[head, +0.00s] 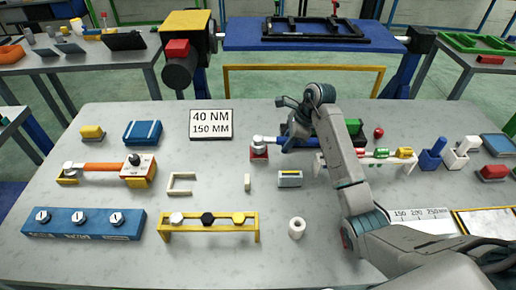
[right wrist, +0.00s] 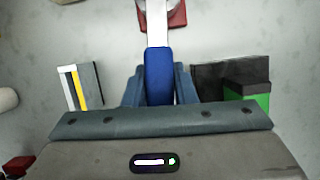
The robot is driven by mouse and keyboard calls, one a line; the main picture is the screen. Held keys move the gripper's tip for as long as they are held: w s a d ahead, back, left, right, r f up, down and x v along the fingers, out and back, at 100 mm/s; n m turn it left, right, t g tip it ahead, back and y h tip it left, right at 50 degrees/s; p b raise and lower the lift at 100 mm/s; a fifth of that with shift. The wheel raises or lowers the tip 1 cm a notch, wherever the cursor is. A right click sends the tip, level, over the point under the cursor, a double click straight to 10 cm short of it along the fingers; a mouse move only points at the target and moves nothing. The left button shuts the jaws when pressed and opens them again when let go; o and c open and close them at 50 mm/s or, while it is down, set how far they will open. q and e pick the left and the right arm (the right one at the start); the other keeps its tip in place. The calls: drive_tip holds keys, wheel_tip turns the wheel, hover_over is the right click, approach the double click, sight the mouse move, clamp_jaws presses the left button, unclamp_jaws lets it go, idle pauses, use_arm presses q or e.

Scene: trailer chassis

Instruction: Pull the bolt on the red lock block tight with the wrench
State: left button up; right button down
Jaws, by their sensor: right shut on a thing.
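The red lock block (head: 259,155) stands on the grey table near the middle. A grey metal piece sits on top of it; I cannot tell bolt from wrench head there. The wrench (head: 268,140) has a blue handle and a pale metal shaft, and lies level with its head end at the block. My right gripper (head: 290,143) is shut on the blue handle. In the right wrist view the handle (right wrist: 159,77) is between the fingers (right wrist: 158,90), and the red block (right wrist: 177,14) is at the top edge, partly cut off. My left gripper is not in view.
A sign reading 40 NM, 150 MM (head: 211,124) stands behind. A black and green block (right wrist: 246,95) lies close to the right of my fingers. A grey block with a yellow stripe (head: 290,178) is in front. An orange-handled tool (head: 100,167) lies at left.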

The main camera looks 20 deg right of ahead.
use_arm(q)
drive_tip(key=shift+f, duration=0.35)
use_arm(e)
drive_tip(key=shift+s+a+f, duration=0.15)
drive_tip(key=shift+a+f, duration=0.1)
drive_tip(key=shift+a, duration=0.1)
drive_tip(key=shift+r+p, duration=0.3)
drive_tip(key=shift+r, duration=0.3)
drive_tip(key=shift+w+d+r+p, duration=0.25)
drive_tip(key=shift+w+r+p, duration=0.1)
drive_tip(key=shift+r, duration=0.2)
drive_tip(key=shift+w+d+r+p, duration=0.25)
drive_tip(key=shift+w+r+p, duration=0.1)
drive_tip(key=shift+r, duration=0.15)
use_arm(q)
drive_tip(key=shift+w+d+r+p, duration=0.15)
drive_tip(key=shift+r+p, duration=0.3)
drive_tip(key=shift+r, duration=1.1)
use_arm(e)
drive_tip(key=shift+s+r, duration=0.15)
drive_tip(key=shift+r, duration=1.05)
drive_tip(key=shift+d, duration=0.15)
